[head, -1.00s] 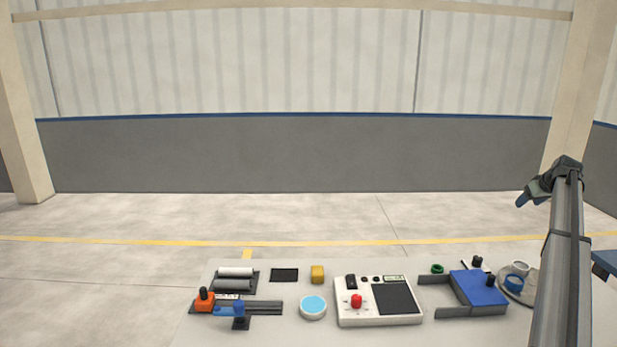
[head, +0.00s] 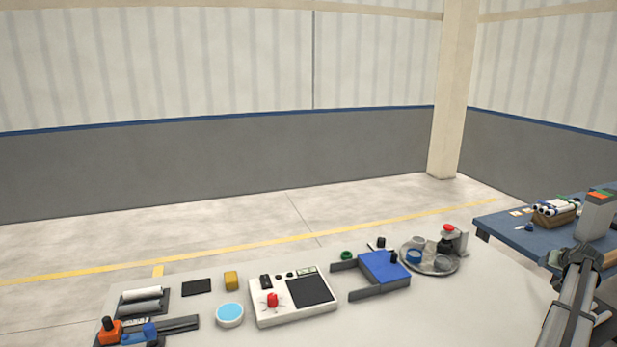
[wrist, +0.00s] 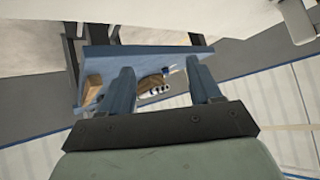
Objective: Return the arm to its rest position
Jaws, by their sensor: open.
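My gripper (wrist: 162,82) is open in the wrist view, with its two blue-grey fingers apart and nothing held between them. In the head view my arm is at the lower right, and I cannot make out its fingers there. White pipes with dark ends (head: 546,209) lie together in a brown holder (head: 562,219) on a blue table (head: 497,232). The pipes (wrist: 157,91) also show small in the wrist view, beyond and between the fingers, with the blue table (wrist: 150,55) around them.
A white table (head: 430,315) holds a white console (head: 275,317), a blue block in a grey fixture (head: 383,266), a round tray with small parts (head: 416,243), and orange and blue tools (head: 110,332). A grey post with coloured top (head: 597,212) stands at the blue table's right.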

